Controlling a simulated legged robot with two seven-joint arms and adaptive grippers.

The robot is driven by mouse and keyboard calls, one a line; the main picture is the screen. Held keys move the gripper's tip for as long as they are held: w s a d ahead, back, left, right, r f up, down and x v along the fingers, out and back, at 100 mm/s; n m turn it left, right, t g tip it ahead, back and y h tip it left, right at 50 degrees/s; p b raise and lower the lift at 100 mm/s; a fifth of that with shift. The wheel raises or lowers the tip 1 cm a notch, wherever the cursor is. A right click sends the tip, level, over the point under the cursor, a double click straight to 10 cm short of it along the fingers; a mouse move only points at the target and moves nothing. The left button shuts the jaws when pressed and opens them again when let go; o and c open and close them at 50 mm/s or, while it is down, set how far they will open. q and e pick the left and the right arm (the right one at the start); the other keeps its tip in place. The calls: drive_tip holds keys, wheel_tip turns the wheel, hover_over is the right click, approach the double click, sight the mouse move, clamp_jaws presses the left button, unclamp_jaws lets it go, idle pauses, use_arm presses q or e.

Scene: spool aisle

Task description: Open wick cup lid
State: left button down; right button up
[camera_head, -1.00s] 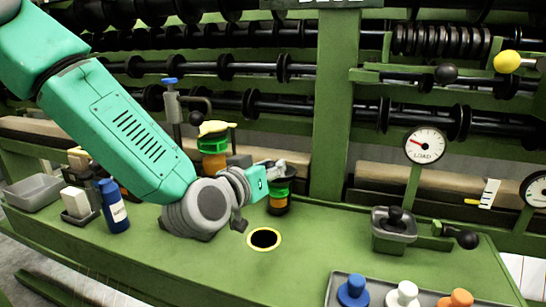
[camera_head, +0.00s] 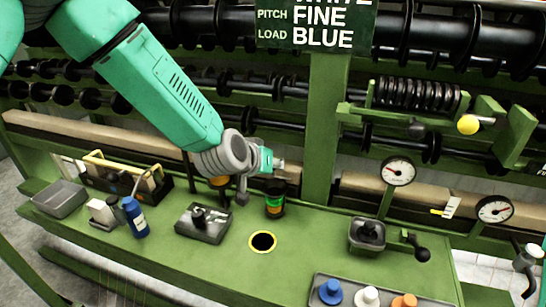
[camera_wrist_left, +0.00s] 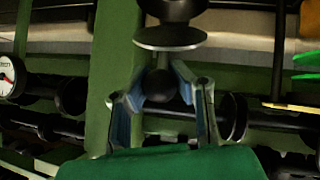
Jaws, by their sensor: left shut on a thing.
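The wick cup appears to be the dark cup (camera_head: 274,208) with green and orange bands, upright on the green bench behind a yellow-rimmed hole. My left gripper (camera_head: 280,166) is at the top of this cup. In the left wrist view my left gripper (camera_wrist_left: 163,100) is shut on a dark round knob (camera_wrist_left: 160,86). A thin round disc (camera_wrist_left: 170,39), which looks like the lid, lies just beyond the knob, with a dark round body (camera_wrist_left: 175,8) past it. I cannot tell whether the disc touches that body. My right gripper is not in view.
The yellow-rimmed hole (camera_head: 262,242) is in front of the cup. A dark tray (camera_head: 203,225) and a blue bottle (camera_head: 135,217) stand left. A grey box (camera_head: 367,238) stands right, and a tray of colored pegs (camera_head: 368,299) is in front. A green post (camera_head: 322,130) rises behind.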

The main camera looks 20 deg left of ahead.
use_arm(q)
drive_tip(key=shift+w+r+p, duration=0.4)
drive_tip(key=shift+w+r, duration=0.25)
drive_tip(key=shift+w, duration=0.05)
drive_tip(key=shift+w+r, duration=0.1)
drive_tip(key=c, duration=1.4)
unclamp_jaws()
drive_tip(key=shift+o, duration=0.7)
drive_tip(key=shift+s, duration=0.25)
drive_tip(key=shift+a+f, duration=0.1)
drive_tip(key=shift+f, duration=0.1)
drive_tip(key=shift+s+r, duration=0.1)
drive_tip(key=shift+s, duration=0.1)
drive_tip(key=v, duration=1.1)
drive_tip(key=shift+s+a, duration=0.2)
drive_tip(key=shift+s, duration=0.1)
